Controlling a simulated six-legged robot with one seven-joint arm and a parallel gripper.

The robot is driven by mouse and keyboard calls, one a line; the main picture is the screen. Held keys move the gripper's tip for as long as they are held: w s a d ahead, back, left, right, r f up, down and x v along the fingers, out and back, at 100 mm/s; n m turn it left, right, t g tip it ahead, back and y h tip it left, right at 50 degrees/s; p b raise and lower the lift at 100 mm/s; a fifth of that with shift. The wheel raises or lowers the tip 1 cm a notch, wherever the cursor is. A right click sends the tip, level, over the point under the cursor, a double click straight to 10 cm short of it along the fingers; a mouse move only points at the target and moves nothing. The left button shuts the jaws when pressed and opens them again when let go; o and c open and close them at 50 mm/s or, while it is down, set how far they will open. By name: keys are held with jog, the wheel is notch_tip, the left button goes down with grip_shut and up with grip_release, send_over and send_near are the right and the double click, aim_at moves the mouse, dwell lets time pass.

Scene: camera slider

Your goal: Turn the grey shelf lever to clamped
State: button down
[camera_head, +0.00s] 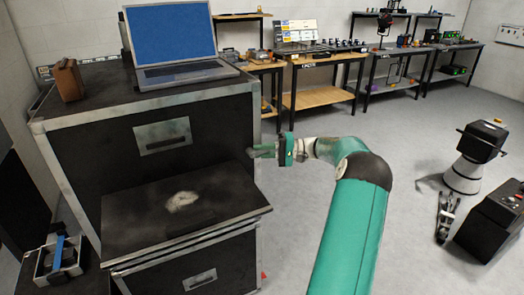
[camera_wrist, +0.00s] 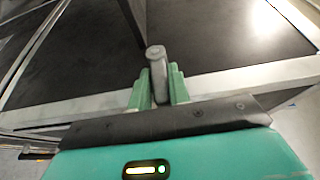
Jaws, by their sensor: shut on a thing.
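The grey lever (camera_wrist: 156,62) shows in the wrist view as a short grey bar with a rounded end, standing between the green fingers of my gripper (camera_wrist: 158,88). The fingers are shut on it, one on each side. In the head view my gripper (camera_head: 262,152) is at the right edge of the black case, level with its upper drawer front. The lever cannot be made out there, and its mount and clamp marking do not show.
A black case (camera_head: 228,110) with metal edges carries an open laptop (camera_head: 172,30) and a brown box (camera_head: 68,80). A lower black shelf (camera_head: 120,222) juts out in front. Workbenches (camera_head: 318,97) stand along the back wall.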

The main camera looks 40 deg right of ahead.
jog(key=shift+a, duration=0.1)
dwell(0.3)
jog(key=c, duration=1.4)
grip_release()
jog(key=shift+w, duration=0.1)
jog(key=shift+o, duration=0.2)
jog(key=v, duration=1.4)
jog(key=shift+f, duration=0.2)
